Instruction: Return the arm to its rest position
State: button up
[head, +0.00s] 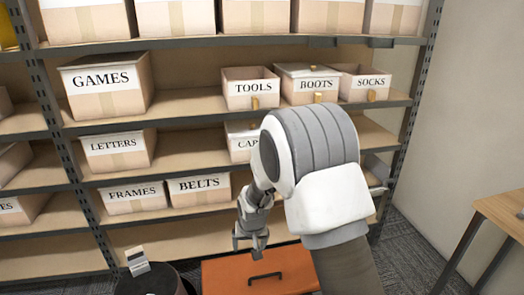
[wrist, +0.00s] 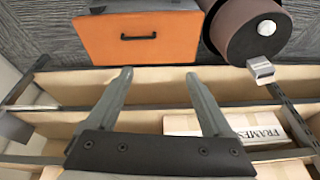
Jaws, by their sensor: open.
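My gripper (head: 249,244) hangs in front of the lower shelves in the head view, fingers pointing down, above the orange box with a black handle. In the wrist view my gripper (wrist: 158,74) shows two grey fingers spread wide apart with nothing between them. My arm is bent, and its large white and grey link covers part of the middle and right shelves and part of the CAPS box (head: 238,143).
The shelf unit (head: 190,236) holds labelled boxes, including GAMES (head: 105,87), TOOLS (head: 251,88) and BELTS (head: 199,190). The orange box (head: 225,275) stands low in front, beside a dark round object (head: 150,284). A wooden table (head: 503,212) stands at right.

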jog(key=s+d+r+t, duration=0.1)
jog(key=s+d+r, duration=0.4)
jog(key=r, duration=0.5)
jog(key=s+d+r, duration=0.4)
jog(key=d+r, duration=0.1)
jog(key=r, duration=0.5)
jog(key=s+d+r, duration=0.3)
jog(key=s, duration=0.4)
jog(key=s+d+r+m+t+h, duration=0.1)
jog(key=s+d+r, duration=0.1)
jog(key=s, duration=0.4)
jog(key=s+d+r, duration=0.3)
jog(key=s, duration=0.4)
notch_tip(320, 180, up, 20)
jog(key=p, duration=2.1)
jog(key=shift+a, duration=0.15)
jog(key=shift+w+a, duration=0.1)
jog(key=shift+w, duration=0.05)
